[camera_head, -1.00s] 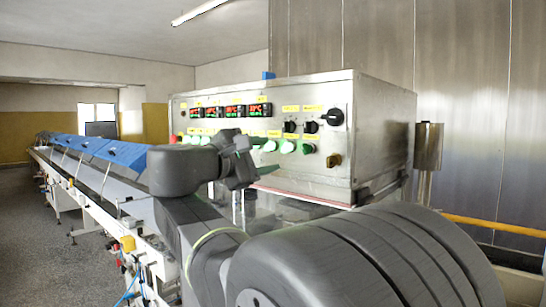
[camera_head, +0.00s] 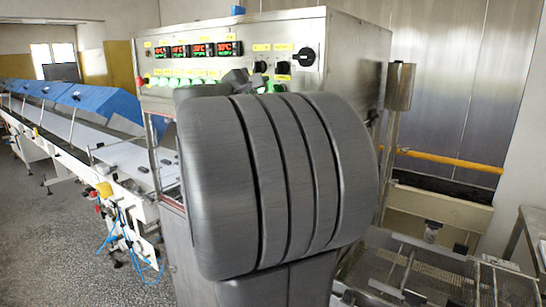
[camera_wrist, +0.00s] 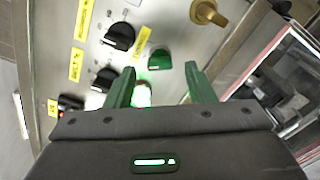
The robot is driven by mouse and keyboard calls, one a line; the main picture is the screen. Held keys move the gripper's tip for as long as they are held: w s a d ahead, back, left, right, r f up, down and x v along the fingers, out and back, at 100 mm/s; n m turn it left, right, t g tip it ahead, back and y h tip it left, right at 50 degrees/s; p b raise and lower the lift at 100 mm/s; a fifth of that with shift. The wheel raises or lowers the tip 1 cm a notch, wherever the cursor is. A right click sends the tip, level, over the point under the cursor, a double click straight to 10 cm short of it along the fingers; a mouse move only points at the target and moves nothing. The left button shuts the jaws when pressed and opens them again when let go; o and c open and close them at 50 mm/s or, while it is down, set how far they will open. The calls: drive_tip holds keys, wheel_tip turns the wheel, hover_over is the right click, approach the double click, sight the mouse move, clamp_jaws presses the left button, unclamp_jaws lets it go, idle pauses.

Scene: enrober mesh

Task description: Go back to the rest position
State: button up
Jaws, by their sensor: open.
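My gripper (camera_wrist: 160,70) is in the wrist view, with its two green fingers apart and nothing held between them. It faces the control panel (camera_wrist: 150,20) of the machine, which appears tilted. A lit green button (camera_wrist: 142,95) shows between the fingers, and a green knob (camera_wrist: 160,59) lies just past the fingertips. I cannot tell the exact gap to the panel. In the head view my folded arm covers the middle, and the gripper is mostly hidden behind it, near the lower panel.
In the head view, the steel control box (camera_head: 355,65) stands behind my arm. A long conveyor (camera_head: 120,155) with blue covers (camera_head: 100,103) runs back to the left. A mesh frame (camera_head: 420,270) is at lower right. Grey floor (camera_head: 50,240) is open at left.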

drive_tip(key=shift+x, duration=1.35)
